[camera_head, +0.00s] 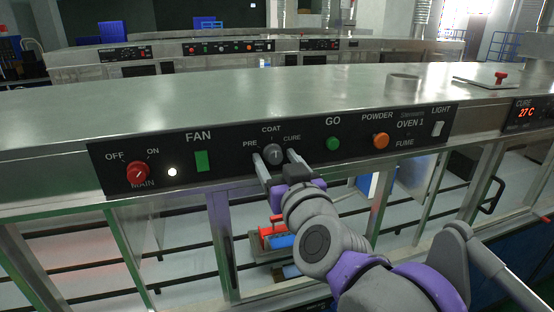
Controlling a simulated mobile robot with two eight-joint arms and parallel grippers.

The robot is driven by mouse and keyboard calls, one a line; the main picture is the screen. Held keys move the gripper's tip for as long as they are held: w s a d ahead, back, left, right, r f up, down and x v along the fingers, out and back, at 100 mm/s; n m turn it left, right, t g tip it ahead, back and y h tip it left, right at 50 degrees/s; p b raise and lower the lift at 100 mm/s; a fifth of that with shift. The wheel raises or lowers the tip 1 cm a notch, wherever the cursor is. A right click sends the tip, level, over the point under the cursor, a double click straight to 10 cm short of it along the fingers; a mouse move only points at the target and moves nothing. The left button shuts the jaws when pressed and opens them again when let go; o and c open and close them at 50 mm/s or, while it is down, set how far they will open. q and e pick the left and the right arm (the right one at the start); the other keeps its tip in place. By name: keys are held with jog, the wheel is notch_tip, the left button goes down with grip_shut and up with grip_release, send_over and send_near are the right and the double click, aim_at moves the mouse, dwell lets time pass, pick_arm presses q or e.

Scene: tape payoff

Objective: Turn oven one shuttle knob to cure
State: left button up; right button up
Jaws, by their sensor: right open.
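The shuttle knob (273,154) is a dark grey round knob on the oven one control panel (235,172). Labels PRE, COAT and CURE stand around it, with CURE at its right. Its pointer appears to face up, near COAT, but it is small. My right gripper (277,160) reaches up from below with its fingers spread, one on the left and one on the right of the knob. I cannot tell whether the fingers touch it. My left gripper is not in view.
The panel also holds a red main knob (137,173), a green fan switch (202,161), a green GO button (333,143), an orange powder button (380,140) and a light switch (437,128). Glass-fronted bays lie below.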

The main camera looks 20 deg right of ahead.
grip_shut()
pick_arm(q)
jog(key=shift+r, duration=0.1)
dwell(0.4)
pick_arm(e)
jog(key=m+p, duration=0.1)
jog(key=m, duration=0.4)
jog(key=shift+r+m, duration=0.15)
jog(key=shift+m, duration=0.25)
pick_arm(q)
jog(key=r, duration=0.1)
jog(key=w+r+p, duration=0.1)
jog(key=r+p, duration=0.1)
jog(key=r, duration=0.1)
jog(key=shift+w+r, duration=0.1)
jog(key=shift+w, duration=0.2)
pick_arm(e)
jog(key=m, duration=0.6)
grip_release()
jog(key=shift+s, duration=0.1)
